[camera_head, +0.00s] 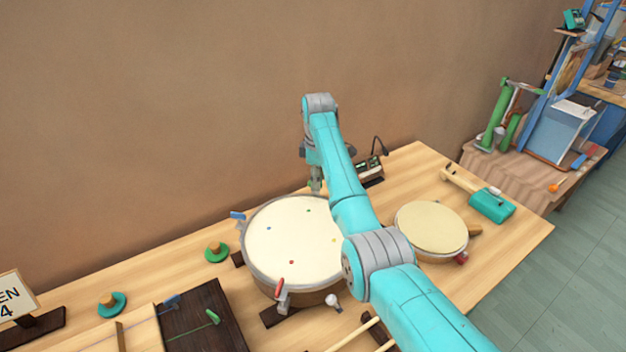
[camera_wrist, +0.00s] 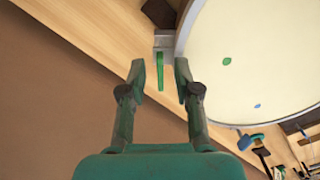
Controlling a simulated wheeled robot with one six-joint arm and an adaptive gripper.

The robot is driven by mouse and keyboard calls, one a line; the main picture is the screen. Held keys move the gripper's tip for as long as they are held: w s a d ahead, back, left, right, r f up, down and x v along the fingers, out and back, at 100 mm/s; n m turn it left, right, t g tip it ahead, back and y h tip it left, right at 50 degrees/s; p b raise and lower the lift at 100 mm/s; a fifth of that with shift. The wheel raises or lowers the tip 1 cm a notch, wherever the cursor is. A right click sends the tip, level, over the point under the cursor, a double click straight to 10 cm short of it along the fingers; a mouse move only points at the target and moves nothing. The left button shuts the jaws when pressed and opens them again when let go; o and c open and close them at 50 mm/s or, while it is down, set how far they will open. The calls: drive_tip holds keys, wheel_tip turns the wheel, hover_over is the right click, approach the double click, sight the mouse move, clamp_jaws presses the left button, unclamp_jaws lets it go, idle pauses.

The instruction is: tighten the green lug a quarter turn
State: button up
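The drum (camera_head: 290,245) with a cream head and coloured dots stands on the wooden table, and part of it shows in the wrist view (camera_wrist: 255,60). The green lug (camera_wrist: 160,70) is a thin upright strip below a grey bracket (camera_wrist: 163,42) at the drum's rim. My gripper (camera_wrist: 160,82) is open, with one finger on each side of the lug and a visible gap on both sides. In the head view my gripper (camera_head: 316,180) is above the drum's far rim, and the lug shows only as a bit of green.
A red lug (camera_head: 280,286) and a blue lug (camera_head: 238,216) sit on the drum's rim. A smaller drum (camera_head: 432,228) and a teal-headed mallet (camera_head: 490,205) lie to the right. A dark device (camera_head: 369,170) stands behind my arm. A brown wall (camera_head: 200,90) rises behind the table.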

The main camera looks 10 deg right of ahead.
drive_tip(key=shift+f, duration=0.15)
clamp_jaws()
drive_tip(key=shift+m, duration=0.3)
drive_tip(key=m, duration=0.3)
drive_tip(key=shift+s+a, duration=0.1)
drive_tip(key=m, duration=1.4)
drive_tip(key=shift+a, duration=0.25)
